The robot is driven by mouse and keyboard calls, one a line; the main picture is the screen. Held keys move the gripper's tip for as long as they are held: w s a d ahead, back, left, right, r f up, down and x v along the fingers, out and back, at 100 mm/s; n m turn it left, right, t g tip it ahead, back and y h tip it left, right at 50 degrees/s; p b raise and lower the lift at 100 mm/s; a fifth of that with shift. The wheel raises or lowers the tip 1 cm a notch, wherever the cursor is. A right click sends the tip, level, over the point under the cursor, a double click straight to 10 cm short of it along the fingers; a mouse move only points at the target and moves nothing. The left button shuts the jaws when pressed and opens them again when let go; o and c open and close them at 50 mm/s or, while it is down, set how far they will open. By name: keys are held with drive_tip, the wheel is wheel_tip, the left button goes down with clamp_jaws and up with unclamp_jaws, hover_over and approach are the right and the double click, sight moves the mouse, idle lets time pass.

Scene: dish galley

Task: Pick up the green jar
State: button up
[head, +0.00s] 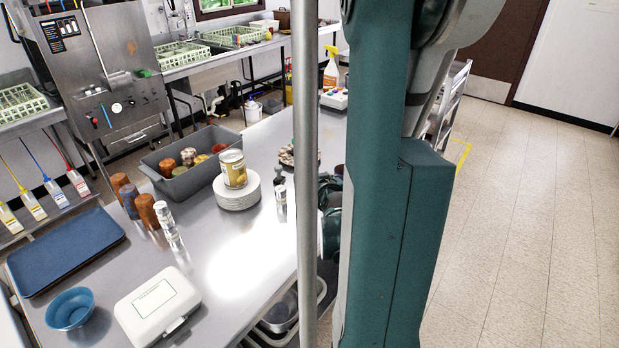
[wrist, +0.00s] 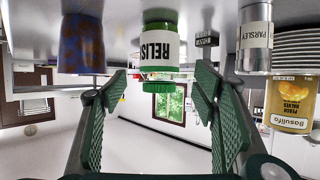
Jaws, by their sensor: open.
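The green jar (wrist: 158,28) has a white label reading RELISH and a green lid. The wrist view is inverted, so the jar stands upright on the steel table (wrist: 215,14) with its lid lowest in the picture. My gripper (wrist: 160,78) is open and empty, its green ridged fingers to either side of the jar's lid in the picture. Whether the fingertips reach past the lid cannot be told. In the head view I cannot make out the jar; my arm and a grey pole block part of the table.
A blue-brown cup (wrist: 83,42) stands left of the jar in the wrist view. A PARSLEY shaker (wrist: 254,38) and a peach can (wrist: 291,104) are to the right. The head view shows a grey bin (head: 176,187), white box (head: 157,303), blue bowl (head: 69,308) and tray (head: 65,250).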

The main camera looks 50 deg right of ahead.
sight(310, 173)
drive_tip(key=shift+x, duration=1.1)
drive_tip(key=shift+b+x, duration=0.85)
drive_tip(key=shift+x, duration=1.8)
drive_tip(key=c, duration=1.2)
drive_tip(key=shift+r, duration=0.1)
drive_tip(key=shift+r+p, duration=1.5)
drive_tip(key=shift+r, duration=3.4)
